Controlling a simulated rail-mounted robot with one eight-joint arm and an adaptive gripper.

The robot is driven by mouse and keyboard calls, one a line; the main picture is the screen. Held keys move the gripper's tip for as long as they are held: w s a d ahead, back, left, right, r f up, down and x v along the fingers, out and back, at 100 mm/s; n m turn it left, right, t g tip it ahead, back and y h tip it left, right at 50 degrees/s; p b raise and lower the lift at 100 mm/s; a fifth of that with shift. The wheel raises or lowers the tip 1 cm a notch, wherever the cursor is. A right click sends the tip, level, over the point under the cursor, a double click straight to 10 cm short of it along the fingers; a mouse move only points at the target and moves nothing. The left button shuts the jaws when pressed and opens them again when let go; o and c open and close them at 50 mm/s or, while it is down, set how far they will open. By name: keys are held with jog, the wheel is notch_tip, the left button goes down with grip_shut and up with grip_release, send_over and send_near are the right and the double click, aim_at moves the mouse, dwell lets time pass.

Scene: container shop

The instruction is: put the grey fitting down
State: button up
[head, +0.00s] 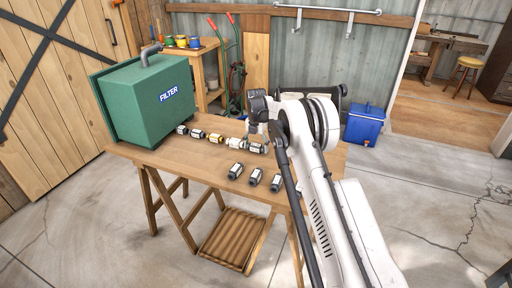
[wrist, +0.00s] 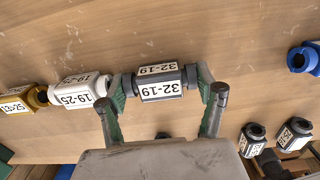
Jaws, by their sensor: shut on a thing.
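The grey fitting (wrist: 161,87), with a white label reading 32-19, is held between the two fingers of my gripper (wrist: 162,100) in the wrist view. The fingers close on its two ends. In the head view my gripper (head: 257,137) is over the workbench, and the grey fitting (head: 257,148) shows at the right end of a row. A white fitting (wrist: 80,92) labelled 19-25 lies just left of it, very close to the left finger. A brass fitting (wrist: 38,95) comes after that. I cannot tell whether the held fitting touches the bench.
The wooden workbench (head: 205,160) carries a green filter box (head: 150,100) at left. Three grey fittings (head: 255,177) stand apart near the front edge. A blue fitting (wrist: 303,57) lies at the right of the wrist view. Bare wood lies above the row there.

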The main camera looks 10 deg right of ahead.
jog(key=shift+f, duration=0.2)
jog(key=o, duration=0.9)
jog(key=shift+r, duration=0.15)
